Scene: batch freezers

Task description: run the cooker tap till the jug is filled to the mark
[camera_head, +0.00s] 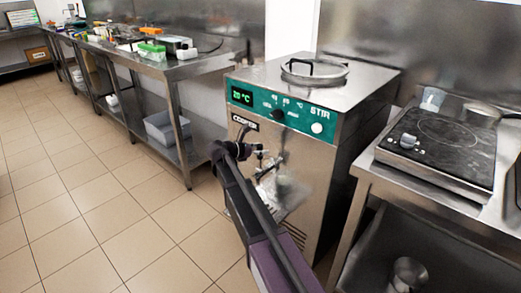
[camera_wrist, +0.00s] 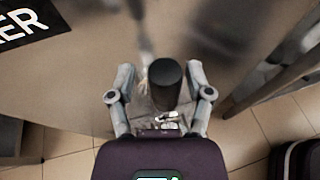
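The cooker (camera_head: 330,160) is a steel cabinet with a teal panel reading 20 °C. My gripper (camera_head: 264,158) is at its front, below the COOKER label. In the wrist view my gripper (camera_wrist: 160,82) is open, its two fingers apart on either side of a dark cylinder (camera_wrist: 165,84), which looks like the tap's handle; I cannot tell if they touch it. A clear jug (camera_head: 288,188) seems to stand on the small shelf (camera_head: 292,210) below, partly hidden by my arm. Its level and mark cannot be read.
A lid with a black handle (camera_head: 316,70) lies on the cooker. A counter with a black hob (camera_head: 440,148) stands close at right, a metal pot (camera_head: 407,274) below it. A long steel bench (camera_head: 185,72) runs along the left. The tiled floor (camera_head: 100,190) is clear.

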